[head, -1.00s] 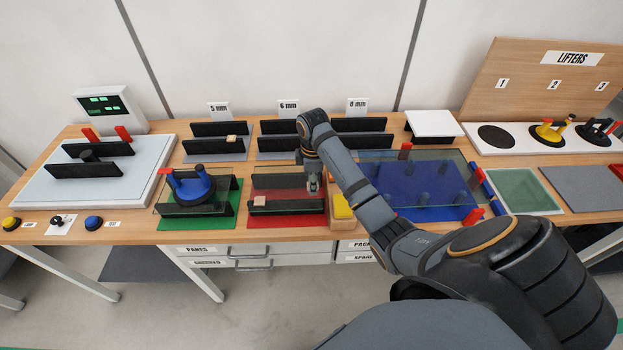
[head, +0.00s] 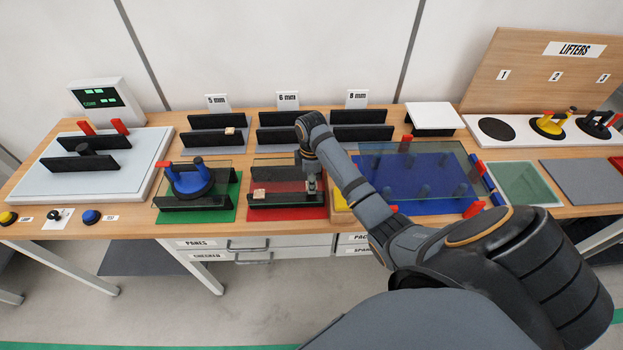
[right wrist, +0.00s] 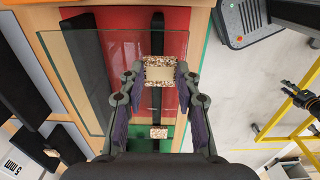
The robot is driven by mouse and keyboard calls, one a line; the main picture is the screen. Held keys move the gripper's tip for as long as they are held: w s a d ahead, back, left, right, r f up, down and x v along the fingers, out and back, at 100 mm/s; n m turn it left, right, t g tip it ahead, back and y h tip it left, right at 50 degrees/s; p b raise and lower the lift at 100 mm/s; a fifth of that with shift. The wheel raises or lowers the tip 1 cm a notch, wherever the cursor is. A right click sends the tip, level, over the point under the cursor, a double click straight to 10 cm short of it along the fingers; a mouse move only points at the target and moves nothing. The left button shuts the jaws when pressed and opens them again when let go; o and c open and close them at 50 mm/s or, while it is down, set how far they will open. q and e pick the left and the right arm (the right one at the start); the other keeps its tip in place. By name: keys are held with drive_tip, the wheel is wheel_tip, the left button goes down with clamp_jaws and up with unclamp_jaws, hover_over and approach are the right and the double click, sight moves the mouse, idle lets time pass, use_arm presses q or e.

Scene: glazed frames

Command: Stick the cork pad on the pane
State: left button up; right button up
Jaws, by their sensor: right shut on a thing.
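My right gripper (head: 312,193) is over the near right corner of a clear pane (head: 288,176), above the red mat (head: 285,214). In the right wrist view its fingers (right wrist: 160,80) are shut on a speckled cork pad (right wrist: 159,71). The held pad is at the pane's corner, in line with the near black rail (head: 285,200); I cannot tell whether it touches the glass. Another cork pad (head: 259,193) lies at the pane's near left corner and also shows in the right wrist view (right wrist: 159,132). My left gripper is not in view.
Left of the red mat, a blue lifter (head: 190,180) sits on glass over a green mat (head: 228,205). To the right, a yellow block (head: 341,208) and a large pane (head: 375,165) over a blue mat lie near my arm. Labelled black racks stand behind.

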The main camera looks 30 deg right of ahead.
drive_tip(key=shift+f, duration=0.15)
idle(0.5)
drive_tip(key=shift+f+b, duration=0.3)
drive_tip(key=shift+f, duration=0.65)
drive_tip(key=shift+f, duration=0.25)
drive_tip(key=shift+f, duration=0.2)
idle(0.4)
drive_tip(key=o, duration=0.8)
drive_tip(key=shift+c, duration=0.2)
wheel_tip(320, 180, up, 8)
drive_tip(key=shift+f, duration=0.25)
